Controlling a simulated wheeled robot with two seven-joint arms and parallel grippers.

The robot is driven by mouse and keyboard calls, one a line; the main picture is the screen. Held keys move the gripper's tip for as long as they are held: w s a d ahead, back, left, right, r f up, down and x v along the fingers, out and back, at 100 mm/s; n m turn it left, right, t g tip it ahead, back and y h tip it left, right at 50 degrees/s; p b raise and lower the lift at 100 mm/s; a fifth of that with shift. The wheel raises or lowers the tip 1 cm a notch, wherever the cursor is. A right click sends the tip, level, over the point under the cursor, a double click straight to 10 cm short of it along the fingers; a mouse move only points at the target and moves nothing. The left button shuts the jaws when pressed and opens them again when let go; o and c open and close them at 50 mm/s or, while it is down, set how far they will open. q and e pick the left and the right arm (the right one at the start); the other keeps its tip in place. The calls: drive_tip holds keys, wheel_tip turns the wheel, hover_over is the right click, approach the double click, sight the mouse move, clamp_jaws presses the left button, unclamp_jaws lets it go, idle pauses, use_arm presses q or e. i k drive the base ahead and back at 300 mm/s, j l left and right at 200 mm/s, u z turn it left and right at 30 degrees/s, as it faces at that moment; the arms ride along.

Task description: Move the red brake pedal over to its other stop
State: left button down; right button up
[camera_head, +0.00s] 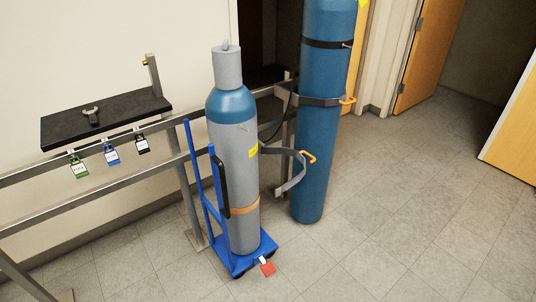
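The red brake pedal (268,268) sticks out low at the front right edge of the blue cylinder cart (236,268), just above the floor. A small white piece shows beside it, where it meets the cart. The cart carries a grey gas cylinder (243,180) with a blue shoulder and a grey cap, upright, with an orange-brown strap around its lower part. Nothing covers the pedal from above. Neither of my grippers is in view.
A tall blue cylinder (316,150) stands behind, strapped to a metal rail (110,188). An open strap with an orange hook (308,157) hangs beside the cart. A black shelf (60,128) holds a small tool; tagged padlocks hang below. The tiled floor (420,220) at right is clear.

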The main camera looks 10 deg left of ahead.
sight(267, 267)
drive_tip(key=i+l+u, duration=0.45)
drive_tip(key=l, duration=0.25)
drive_tip(key=l+u, duration=0.25)
drive_tip(key=i+l+u, duration=0.1)
drive_tip(key=l+u, duration=0.15)
drive_tip(key=l, duration=0.25)
drive_tip(key=i+l, duration=0.1)
drive_tip(key=l, duration=1.05)
drive_tip(key=k+u, duration=0.25)
drive_tip(key=k, duration=0.25)
drive_tip(key=k+j+u, duration=0.1)
drive_tip(key=k+u, duration=0.15)
drive_tip(key=k, duration=0.2)
